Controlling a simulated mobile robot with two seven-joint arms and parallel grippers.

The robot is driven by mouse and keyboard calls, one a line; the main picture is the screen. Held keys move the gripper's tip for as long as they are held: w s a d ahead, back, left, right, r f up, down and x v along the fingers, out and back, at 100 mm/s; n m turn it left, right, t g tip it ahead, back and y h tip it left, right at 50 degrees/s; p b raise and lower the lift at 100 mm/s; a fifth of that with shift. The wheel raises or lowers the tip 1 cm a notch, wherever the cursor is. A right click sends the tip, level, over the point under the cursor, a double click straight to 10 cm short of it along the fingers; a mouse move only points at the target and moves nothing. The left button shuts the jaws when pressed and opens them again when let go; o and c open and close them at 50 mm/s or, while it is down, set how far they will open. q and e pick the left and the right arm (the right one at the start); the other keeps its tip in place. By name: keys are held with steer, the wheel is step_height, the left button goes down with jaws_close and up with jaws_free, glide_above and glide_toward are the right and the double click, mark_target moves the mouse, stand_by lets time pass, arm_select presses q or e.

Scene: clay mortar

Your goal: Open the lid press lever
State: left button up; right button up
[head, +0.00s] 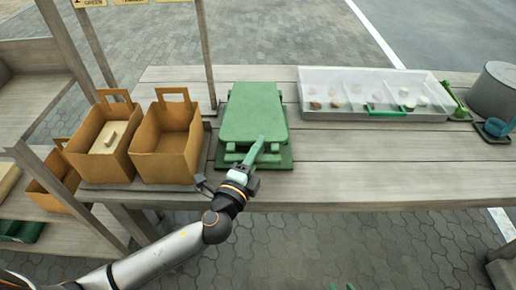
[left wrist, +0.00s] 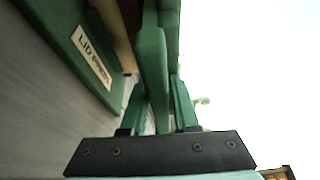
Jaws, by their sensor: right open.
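The green lid press (head: 252,112) lies on the table, its lid a flat green plate. Its lever (head: 257,149) is a green bar slanting from the press's front toward me. My left gripper (head: 246,170) is at the near end of the lever. In the left wrist view the lever (left wrist: 153,70) stands between two spread green fingers, with a gap beside it; the "LID PRESS" label (left wrist: 91,57) shows on the base edge. My left gripper is open around the lever. Only the green fingertips of my right gripper (head: 341,287) show, apart, at the bottom edge.
Two brown boxes (head: 171,150) stand left of the press, one holding a pale block. A clear compartment case (head: 372,92) lies to the right, with a grey cylinder (head: 494,90) beyond. A wooden post stands behind the boxes.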

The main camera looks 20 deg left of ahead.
arm_select(q)
jaws_close()
stand_by(1.0)
